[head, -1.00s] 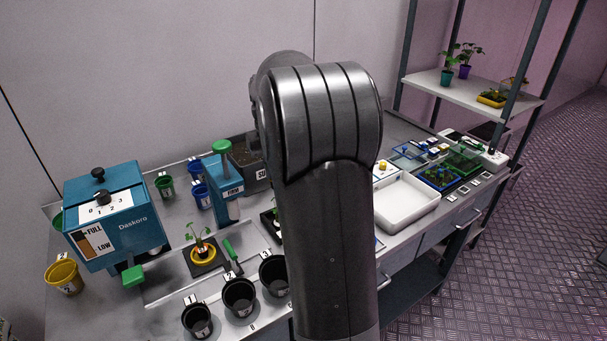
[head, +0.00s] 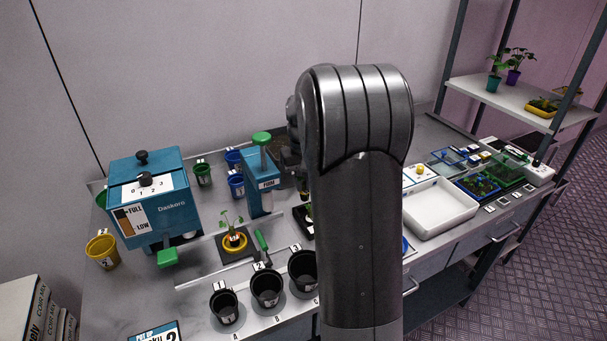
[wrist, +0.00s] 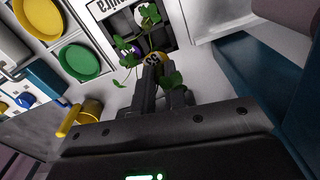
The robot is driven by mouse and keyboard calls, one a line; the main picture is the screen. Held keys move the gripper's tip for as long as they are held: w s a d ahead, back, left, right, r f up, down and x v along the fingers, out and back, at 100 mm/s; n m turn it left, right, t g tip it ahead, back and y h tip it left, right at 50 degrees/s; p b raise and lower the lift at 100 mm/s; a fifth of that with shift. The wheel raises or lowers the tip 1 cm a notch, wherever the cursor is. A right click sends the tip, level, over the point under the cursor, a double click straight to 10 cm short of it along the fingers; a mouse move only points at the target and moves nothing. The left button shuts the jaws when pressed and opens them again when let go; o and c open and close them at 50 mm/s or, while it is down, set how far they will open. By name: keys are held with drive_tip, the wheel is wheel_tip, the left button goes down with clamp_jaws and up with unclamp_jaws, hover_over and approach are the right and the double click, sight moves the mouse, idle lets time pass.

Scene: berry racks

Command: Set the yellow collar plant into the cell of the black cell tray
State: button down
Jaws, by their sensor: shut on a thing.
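In the wrist view, my gripper (wrist: 160,78) is shut on a small plant with a yellow collar (wrist: 153,59); its green leaves spread around the fingertips. Just beyond it is a black cell tray (wrist: 172,42) with a white label; plants with a purple and a white collar show there. I cannot tell whether the held plant touches the tray. Another plant with a yellow ring (head: 235,241) stands on a black square left of the arm.
The blue Daskoro machine (head: 152,200), a blue press with a green knob (head: 262,178) and several black pots (head: 266,288) crowd the bench. A white basin (head: 440,210) stands right of my arm. In the wrist view, a blue panel (wrist: 245,75) is close on the right.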

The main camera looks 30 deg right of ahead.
sight(303, 198)
drive_tip(key=shift+f, duration=3.15)
drive_tip(key=c, duration=1.4)
unclamp_jaws()
drive_tip(key=shift+r, duration=4.5)
